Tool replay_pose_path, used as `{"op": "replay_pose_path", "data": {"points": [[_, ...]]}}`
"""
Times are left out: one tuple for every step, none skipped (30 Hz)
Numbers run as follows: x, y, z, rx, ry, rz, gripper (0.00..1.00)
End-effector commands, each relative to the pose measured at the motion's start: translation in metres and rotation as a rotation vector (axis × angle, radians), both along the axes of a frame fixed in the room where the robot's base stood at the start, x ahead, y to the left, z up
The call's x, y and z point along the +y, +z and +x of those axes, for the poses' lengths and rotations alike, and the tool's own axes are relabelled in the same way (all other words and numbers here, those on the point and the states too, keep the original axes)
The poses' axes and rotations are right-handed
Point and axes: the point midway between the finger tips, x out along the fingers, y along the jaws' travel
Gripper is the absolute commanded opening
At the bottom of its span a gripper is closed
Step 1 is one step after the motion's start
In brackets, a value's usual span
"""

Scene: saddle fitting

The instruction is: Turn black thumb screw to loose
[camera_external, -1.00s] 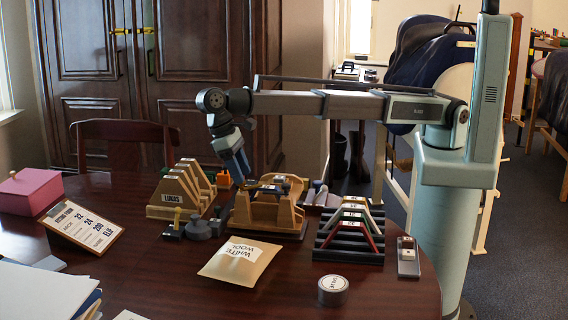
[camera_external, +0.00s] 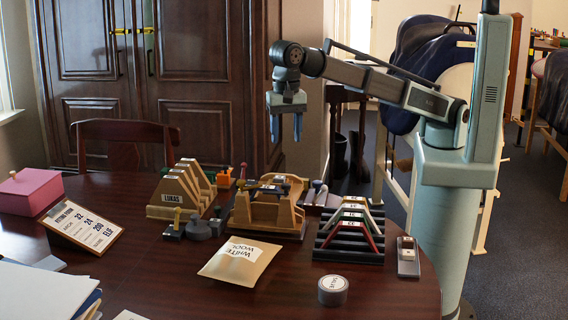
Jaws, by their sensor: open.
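My gripper (camera_external: 286,130) hangs in the air, pointing down, with its two blue fingers apart and nothing between them. It is well above and a little behind the wooden saddle fixture (camera_external: 262,213) at the middle of the table. The fixture stands on a dark base, with dark, yellow and blue small parts across its top (camera_external: 268,188). I cannot tell for certain which small dark part is the black thumb screw, nor whether it is tight or loose.
A stepped wooden block marked LUKAS (camera_external: 178,197) and dark weights (camera_external: 198,229) stand left of the fixture. A rack with coloured bars (camera_external: 350,235) stands right. Table front is partly clear.

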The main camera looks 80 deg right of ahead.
Motion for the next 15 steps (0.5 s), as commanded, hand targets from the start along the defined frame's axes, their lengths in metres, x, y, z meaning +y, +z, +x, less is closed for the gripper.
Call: {"op": "replay_pose_path", "data": {"points": [[0.000, -0.006, 0.000, 0.001, 0.000, 0.000, 0.52], [-0.001, -0.010, 0.000, 0.001, 0.001, -0.002, 0.52], [-0.001, -0.016, -0.001, 0.002, 0.001, -0.002, 0.52], [-0.001, -0.020, -0.001, 0.002, 0.001, -0.002, 0.52], [-0.001, -0.025, -0.001, 0.002, 0.001, -0.002, 0.52], [-0.001, -0.032, -0.001, 0.002, 0.002, -0.002, 0.52], [-0.001, -0.037, -0.001, 0.002, 0.002, -0.002, 0.52], [-0.001, -0.043, -0.001, 0.002, 0.002, -0.002, 0.52], [-0.001, -0.050, -0.001, 0.003, 0.002, -0.003, 0.52], [-0.001, -0.055, -0.001, 0.003, 0.002, -0.003, 0.52], [-0.001, -0.060, -0.001, 0.003, 0.003, -0.001, 0.52], [-0.001, -0.068, -0.001, 0.002, 0.003, -0.002, 0.52], [-0.001, -0.073, -0.001, 0.003, 0.003, -0.003, 0.52], [-0.001, -0.078, -0.001, 0.003, 0.003, -0.003, 0.52], [-0.001, -0.084, -0.001, 0.003, 0.003, -0.001, 0.52]]}}
